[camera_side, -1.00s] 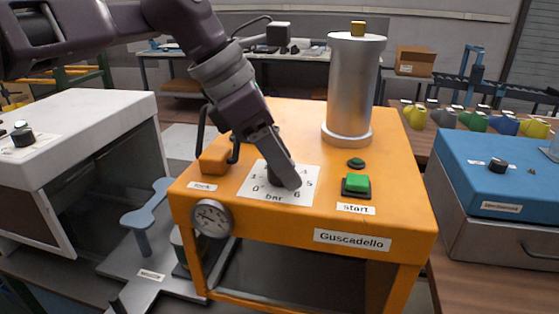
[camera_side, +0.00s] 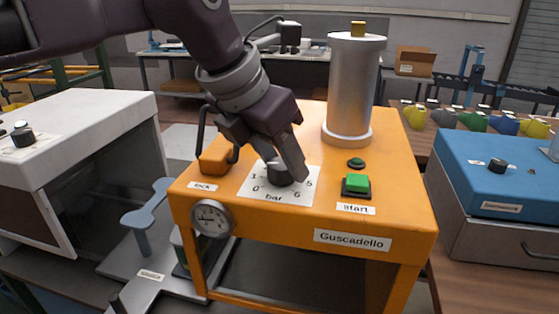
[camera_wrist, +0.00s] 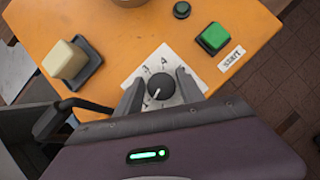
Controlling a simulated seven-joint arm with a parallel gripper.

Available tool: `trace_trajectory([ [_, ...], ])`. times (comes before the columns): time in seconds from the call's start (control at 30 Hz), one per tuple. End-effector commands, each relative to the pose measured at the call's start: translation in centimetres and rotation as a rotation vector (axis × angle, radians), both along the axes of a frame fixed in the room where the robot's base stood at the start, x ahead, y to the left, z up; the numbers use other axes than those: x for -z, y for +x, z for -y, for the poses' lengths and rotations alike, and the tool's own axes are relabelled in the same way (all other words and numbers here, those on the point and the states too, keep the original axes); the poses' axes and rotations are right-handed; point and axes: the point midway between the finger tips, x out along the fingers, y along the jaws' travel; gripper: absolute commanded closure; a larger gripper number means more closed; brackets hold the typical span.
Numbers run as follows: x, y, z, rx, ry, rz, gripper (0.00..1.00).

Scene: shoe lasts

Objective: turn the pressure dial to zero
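The black pressure dial (camera_side: 279,174) stands on a white scale plate (camera_side: 254,195) marked in bar on the orange machine. It also shows in the wrist view (camera_wrist: 161,87), where its white pointer line runs toward the lower left. The 3 and 4 show above it; the numbers below are hidden by my gripper. My gripper (camera_wrist: 159,80) is open, with one finger on each side of the dial and narrow gaps apparent. In the side view, my gripper (camera_side: 284,163) reaches down at the dial. A round gauge (camera_side: 211,218) is on the machine's front left.
A silver cylinder (camera_side: 350,90) rises behind. A blue machine (camera_side: 500,165) stands right and a white one (camera_side: 90,115) left.

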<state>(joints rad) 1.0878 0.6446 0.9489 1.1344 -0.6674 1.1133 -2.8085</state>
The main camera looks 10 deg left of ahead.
Motion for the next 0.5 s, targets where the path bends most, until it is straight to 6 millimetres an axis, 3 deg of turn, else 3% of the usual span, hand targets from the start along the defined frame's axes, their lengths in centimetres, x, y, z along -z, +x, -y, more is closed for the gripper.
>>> trace_trajectory([
  [0.33, -0.2, 0.0, 0.0, 0.003, -0.001, 0.0, 0.45],
  [0.5, -2.7, 0.1, 0.0, 0.004, 0.0, 0.004, 0.45],
])
